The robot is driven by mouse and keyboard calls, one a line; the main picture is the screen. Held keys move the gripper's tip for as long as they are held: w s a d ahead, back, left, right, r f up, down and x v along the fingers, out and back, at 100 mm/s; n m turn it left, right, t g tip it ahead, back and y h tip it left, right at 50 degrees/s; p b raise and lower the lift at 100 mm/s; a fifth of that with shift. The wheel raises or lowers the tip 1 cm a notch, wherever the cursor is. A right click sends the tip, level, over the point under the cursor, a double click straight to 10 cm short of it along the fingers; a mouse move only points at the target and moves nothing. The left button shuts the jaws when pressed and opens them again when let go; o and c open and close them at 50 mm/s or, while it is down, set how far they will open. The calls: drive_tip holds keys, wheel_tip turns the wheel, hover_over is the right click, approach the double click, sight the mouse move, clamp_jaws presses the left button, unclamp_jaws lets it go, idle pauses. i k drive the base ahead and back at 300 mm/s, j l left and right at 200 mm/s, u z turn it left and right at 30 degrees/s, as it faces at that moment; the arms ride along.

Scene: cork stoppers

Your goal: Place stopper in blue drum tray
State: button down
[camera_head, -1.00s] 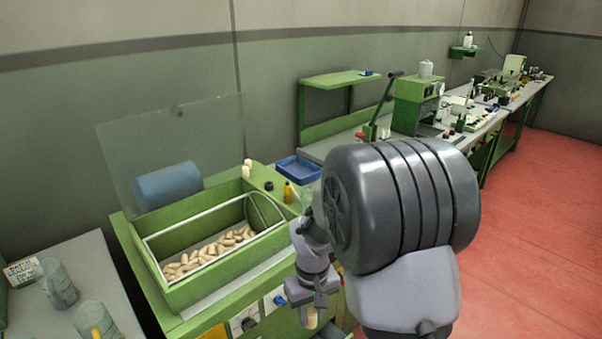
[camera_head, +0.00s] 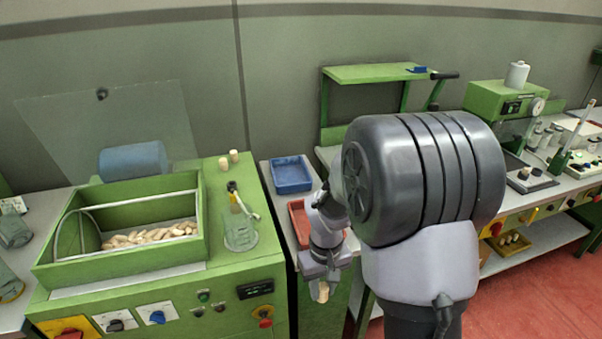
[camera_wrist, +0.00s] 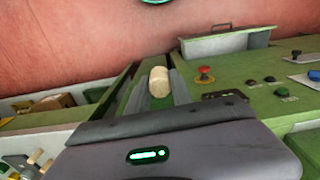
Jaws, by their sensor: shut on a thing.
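A pale cork stopper (camera_head: 323,293) hangs below my gripper (camera_head: 321,279) in the head view. In the wrist view the stopper (camera_wrist: 159,82) lies between the two fingers of my gripper (camera_wrist: 158,90), which are shut on it. A small blue tray (camera_head: 291,187) sits on the narrow grey bench, up and left of my gripper in the picture. The tray looks empty. My gripper is apart from it, nearer the camera.
A red tray (camera_head: 299,231) sits in front of the blue one, partly hidden by my arm. A green machine (camera_head: 123,251) at left holds a bin of stoppers (camera_head: 150,235), with a blue drum (camera_head: 133,160) behind. A glass beaker (camera_head: 240,234) stands at its right edge. Red floor is free at right.

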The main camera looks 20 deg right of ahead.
sight(300, 186)
drive_tip(key=i+l+u, duration=0.15)
drive_tip(key=l, duration=0.35)
drive_tip(key=i+l+u, duration=0.2)
drive_tip(key=l, duration=0.3)
drive_tip(key=l+u, duration=0.15)
drive_tip(key=l, duration=0.35)
drive_tip(key=i+l+u, duration=0.15)
drive_tip(key=l, duration=0.35)
drive_tip(key=i+j, duration=0.25)
drive_tip(key=i, duration=0.2)
